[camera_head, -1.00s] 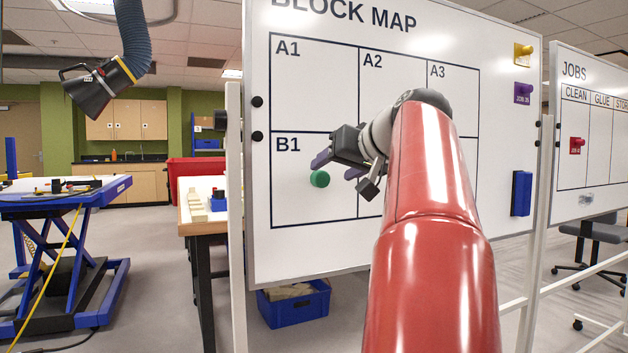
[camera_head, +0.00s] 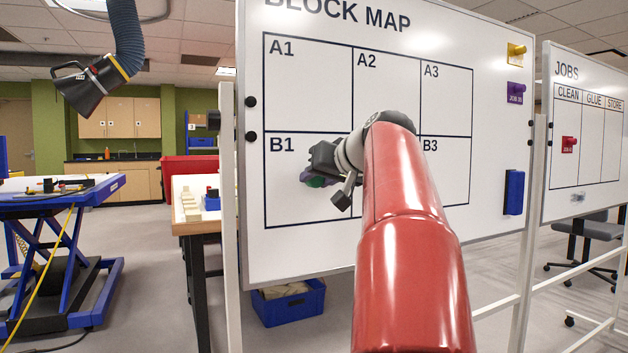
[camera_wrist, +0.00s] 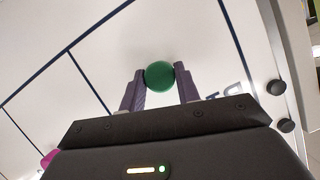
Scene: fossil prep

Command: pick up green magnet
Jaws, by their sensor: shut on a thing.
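The green magnet (camera_wrist: 160,75) is round and sits between the two purple fingertips of my gripper (camera_wrist: 160,80) in the wrist view. My gripper is shut on it, with a finger on each side. In the head view the green magnet (camera_head: 320,182) is mostly hidden behind my gripper (camera_head: 311,178), in cell B1 of the block map whiteboard (camera_head: 300,235). I cannot tell whether the magnet still touches the board.
A yellow magnet (camera_head: 516,50), a purple one (camera_head: 515,92) and a blue eraser-like block (camera_head: 514,192) are on the board's right side. The jobs board (camera_head: 590,170) stands to the right. A blue crate (camera_head: 290,304) is below. A pink thing (camera_wrist: 49,158) shows in the wrist view.

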